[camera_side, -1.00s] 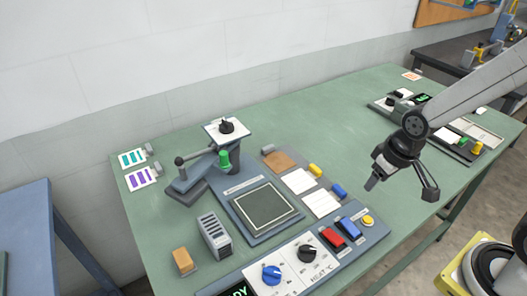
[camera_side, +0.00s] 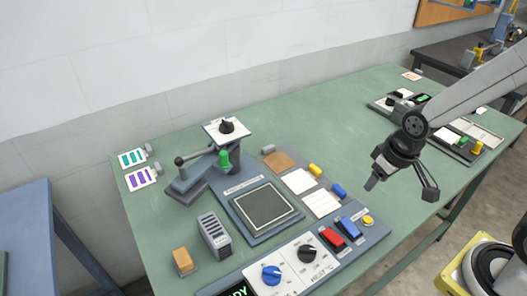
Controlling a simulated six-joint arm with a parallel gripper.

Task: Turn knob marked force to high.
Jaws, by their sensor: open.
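I cannot read the word "force" on any knob. A black knob (camera_side: 227,127) sits on a white plate on top of the press column (camera_side: 234,158). On the front control panel (camera_side: 343,256) there are a blue knob (camera_side: 271,274) and a black knob (camera_side: 307,253); small lettering beside the black one seems to read "HEAT °C". The knobs' pointer settings are too small to read surely. My gripper (camera_side: 401,189) is open and empty, above the right part of the green table, well to the right of all three knobs.
A lever with a dark ball end (camera_side: 179,161) and a green part (camera_side: 224,159) stand at the press. Red (camera_side: 332,238) and blue (camera_side: 349,229) switches are on the panel. A grey slotted block (camera_side: 214,236) stands left. The table's middle back (camera_side: 310,125) is clear.

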